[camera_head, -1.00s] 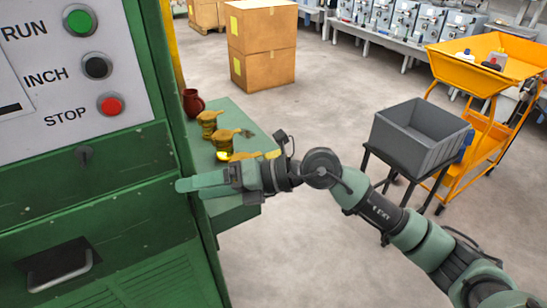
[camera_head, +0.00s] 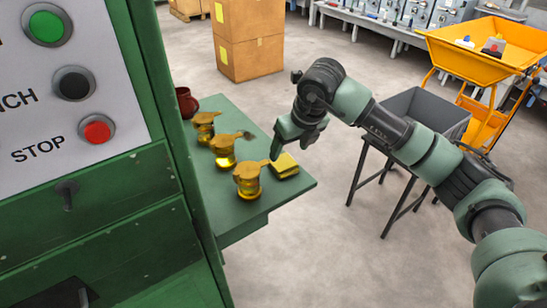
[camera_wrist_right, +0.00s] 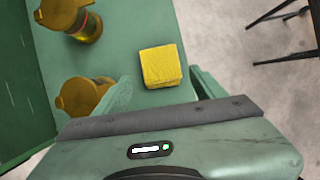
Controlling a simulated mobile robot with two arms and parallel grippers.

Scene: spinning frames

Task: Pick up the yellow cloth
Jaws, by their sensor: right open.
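The yellow cloth (camera_head: 285,166) is a folded square lying on the green table (camera_head: 295,188) near its right edge, beside the nearest oil can. In the right wrist view the cloth (camera_wrist_right: 161,66) lies ahead of the gripper, between the lines of its two fingers. My right gripper (camera_head: 290,148) is above the cloth, pointing down, open and empty; its fingers also show in the right wrist view (camera_wrist_right: 163,92). The cloth is apart from the fingers. My left gripper is not in view.
Several yellow oil cans, the nearest one (camera_head: 247,181) close to the cloth, and a dark red mug (camera_head: 187,102) stand on the table. The green machine cabinet (camera_head: 110,215) rises at the left. A grey bin (camera_head: 425,108) on a stand is at the right.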

